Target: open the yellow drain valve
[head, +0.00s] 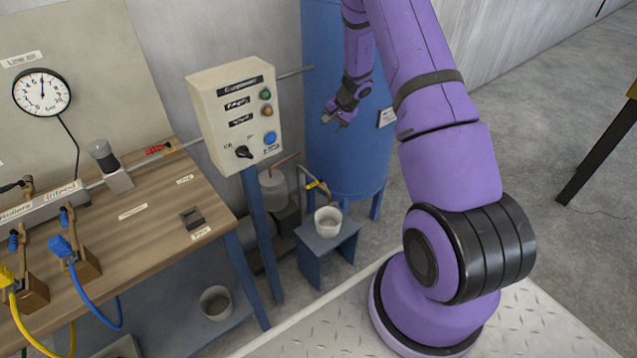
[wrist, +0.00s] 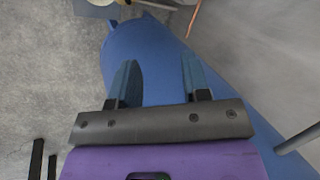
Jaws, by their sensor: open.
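The yellow drain valve (head: 317,185) is a small yellow handle on a grey pipe low beside the blue tank (head: 345,165). It sits above a white cup (head: 328,221) on a small blue stand (head: 311,250). My gripper (head: 335,120) is in front of the upper tank, above the valve and apart from it. In the wrist view my gripper (wrist: 158,68) has its two fingers spread with nothing between them, and the tank (wrist: 160,45) lies behind them. I cannot make out the valve handle clearly in the wrist view.
A control box (head: 235,110) on a blue post stands left of the valve. A wooden bench (head: 150,215) with hoses and a gauge (head: 42,92) is further left. A thin copper-coloured pipe (wrist: 194,17) shows near the tank. Open floor lies right of the tank.

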